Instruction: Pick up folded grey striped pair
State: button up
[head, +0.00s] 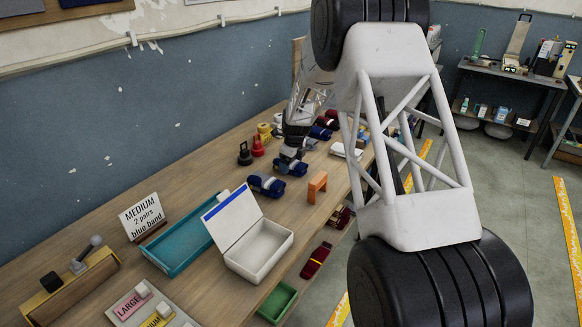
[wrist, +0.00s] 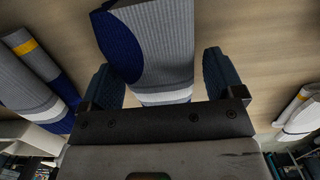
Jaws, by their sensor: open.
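A folded grey and navy striped pair (wrist: 165,45) lies on the wooden table, between the two fingers of my gripper (wrist: 158,68) in the wrist view. My gripper is open, with a finger on each side of the pair; whether they touch it I cannot tell. In the head view my gripper (head: 291,151) is low over a navy and grey pair (head: 292,167), partly hiding it. Another navy and grey pair (head: 267,185) lies just in front. In the wrist view a grey and navy pair with a yellow band (wrist: 30,65) lies at the left.
An open white box (head: 262,250) and a teal tray (head: 178,248) stand nearer on the table, beside a sign (head: 145,216) reading "MEDIUM 2 pairs blue band". An orange block (head: 317,186) stands to the right. Red and black objects (head: 257,146) stand behind to the left.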

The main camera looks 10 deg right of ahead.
jog(key=c, duration=1)
jog(key=shift+r, duration=5)
